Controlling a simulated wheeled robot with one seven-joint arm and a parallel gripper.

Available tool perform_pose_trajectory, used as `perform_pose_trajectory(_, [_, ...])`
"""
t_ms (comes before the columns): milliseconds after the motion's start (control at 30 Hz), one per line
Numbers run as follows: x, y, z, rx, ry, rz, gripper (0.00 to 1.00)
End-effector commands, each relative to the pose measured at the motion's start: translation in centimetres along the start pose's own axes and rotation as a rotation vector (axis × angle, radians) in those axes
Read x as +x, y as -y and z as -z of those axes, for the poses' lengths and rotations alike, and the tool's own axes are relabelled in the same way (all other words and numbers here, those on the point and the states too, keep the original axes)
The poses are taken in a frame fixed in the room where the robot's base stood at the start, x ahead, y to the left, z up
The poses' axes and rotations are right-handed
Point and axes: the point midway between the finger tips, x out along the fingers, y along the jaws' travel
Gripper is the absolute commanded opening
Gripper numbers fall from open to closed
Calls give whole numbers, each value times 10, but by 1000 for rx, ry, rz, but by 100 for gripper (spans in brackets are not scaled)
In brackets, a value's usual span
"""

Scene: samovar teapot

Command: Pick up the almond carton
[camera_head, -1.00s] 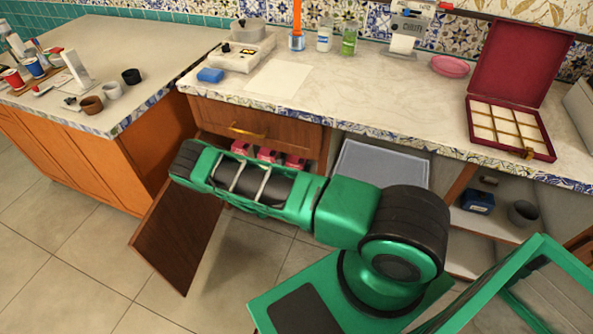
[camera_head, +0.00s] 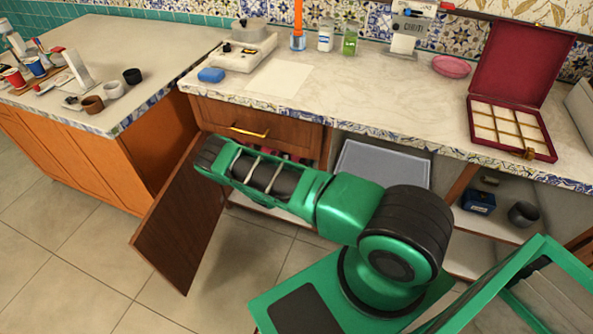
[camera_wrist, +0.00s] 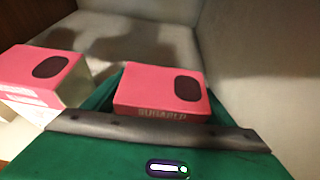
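Two pink-topped cartons with dark oval marks show in the wrist view: a left carton (camera_wrist: 45,75) with a pale side, and a middle carton (camera_wrist: 160,88) directly in front of my gripper. Lettering on the middle carton is too blurred to read, so I cannot tell which one is the almond carton. My gripper (camera_wrist: 162,108) has green edges on both sides of the middle carton. Its fingertips and any contact are not clear. In the head view my green arm reaches into the open cabinet under the counter, hiding my fingers and most of the cartons.
The cabinet door (camera_head: 180,225) hangs open left of my arm. A drawer (camera_head: 255,128) is just above it. Pale cabinet walls (camera_wrist: 235,35) close in behind the cartons. A grey bin (camera_head: 383,163) stands to the right under the counter.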

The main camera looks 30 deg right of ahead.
Motion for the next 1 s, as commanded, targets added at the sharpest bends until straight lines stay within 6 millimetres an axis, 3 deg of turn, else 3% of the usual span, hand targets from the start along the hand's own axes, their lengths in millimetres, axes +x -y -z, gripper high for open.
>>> perform_pose_trajectory(33, [0,0,0,0,0,0,64])
perform_pose_trajectory(167, [0,0,0,0,0,0,36])
perform_pose_trajectory(600, [-5,-1,-6,-1,1,-2,36])
perform_pose_trajectory(767, [-22,-1,3,-2,-1,-2,36])
perform_pose_trajectory(1000, [-62,-1,19,-3,-1,-1,36])
